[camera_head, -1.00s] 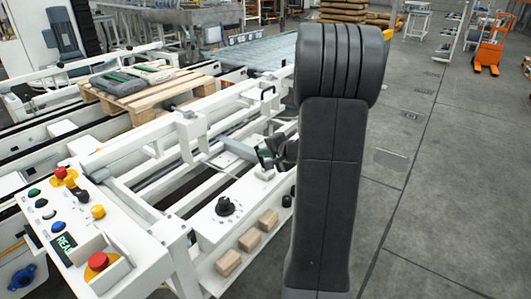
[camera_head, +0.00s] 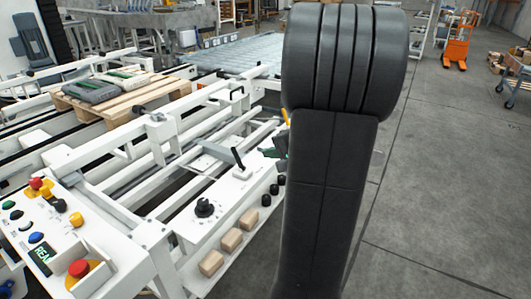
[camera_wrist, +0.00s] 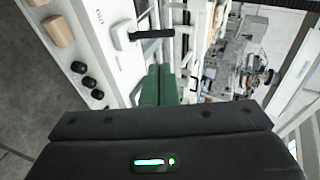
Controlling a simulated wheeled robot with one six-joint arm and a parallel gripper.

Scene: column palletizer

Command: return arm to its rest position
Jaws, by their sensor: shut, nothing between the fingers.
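My arm stands folded upright in the head view, its dark links covering the middle right of the picture. My gripper (camera_wrist: 159,86) shows in the wrist view as two green fingers side by side, shut with nothing between them. In the head view only a small part of my gripper (camera_head: 269,153) shows, with green tips to the left of the arm link. It is above or beside the white control panel (camera_head: 185,228); the exact gap cannot be told. The rest of the gripper is hidden behind the arm.
The panel carries a black knob (camera_head: 204,208), a black lever (camera_head: 238,160) and several wooden blocks (camera_head: 231,240). Red emergency buttons (camera_head: 79,268) are at the lower left. A wooden pallet (camera_head: 120,103) with packs lies on the conveyor.

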